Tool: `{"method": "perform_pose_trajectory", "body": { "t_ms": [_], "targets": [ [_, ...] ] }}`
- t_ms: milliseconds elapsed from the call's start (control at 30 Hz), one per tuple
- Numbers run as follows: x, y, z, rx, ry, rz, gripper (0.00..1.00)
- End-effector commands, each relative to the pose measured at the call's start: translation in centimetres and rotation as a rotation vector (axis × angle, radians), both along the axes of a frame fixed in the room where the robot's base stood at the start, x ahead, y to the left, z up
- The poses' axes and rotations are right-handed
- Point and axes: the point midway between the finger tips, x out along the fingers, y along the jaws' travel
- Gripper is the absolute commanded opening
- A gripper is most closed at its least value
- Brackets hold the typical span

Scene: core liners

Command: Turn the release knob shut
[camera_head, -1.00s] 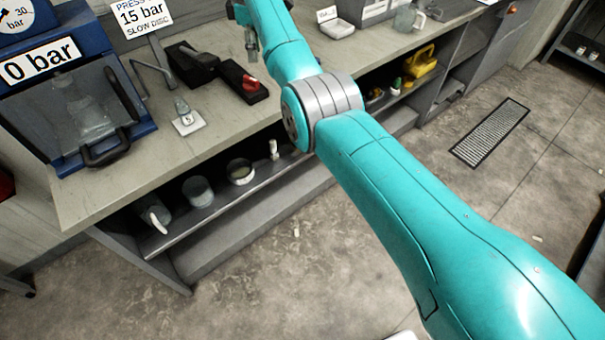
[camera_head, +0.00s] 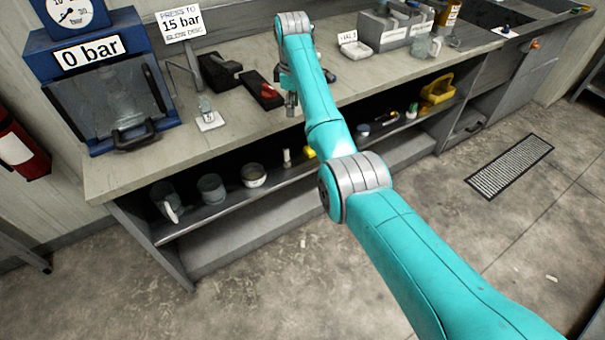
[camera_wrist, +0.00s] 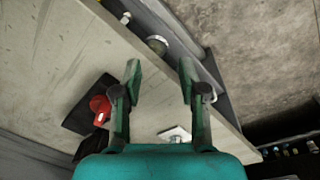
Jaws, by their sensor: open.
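The red knob (camera_head: 268,90) sits on a flat black block (camera_head: 256,83) on the bench, right of the blue press. It also shows in the wrist view as a red round knob (camera_wrist: 100,108), left of my fingers. My gripper (camera_wrist: 160,68) is open and empty, its two fingers apart above the bench's front edge. In the head view my gripper (camera_head: 291,99) hangs just right of the red knob, apart from it. I cannot tell the knob's turn position.
A second black device (camera_head: 218,72) stands left of the knob block. A white card with a small metal item (camera_head: 209,121) lies near the bench edge. Cups and a yellow container (camera_head: 437,88) sit on the lower shelf.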

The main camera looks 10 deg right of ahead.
Motion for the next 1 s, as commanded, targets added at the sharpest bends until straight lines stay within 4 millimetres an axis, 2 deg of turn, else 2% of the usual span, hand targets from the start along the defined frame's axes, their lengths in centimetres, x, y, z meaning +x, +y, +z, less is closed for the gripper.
{"method": "perform_pose_trajectory", "body": {
  "t_ms": [33, 567, 1000],
  "targets": [
    [-0.1, 0.0, -1.1, 0.001, -0.004, -0.007, 0.42],
    [-1.4, -0.4, -10.0, 0.015, -0.091, -0.086, 0.42],
    [-3.6, -0.7, -17.1, 0.033, -0.167, -0.157, 0.42]
  ]
}}
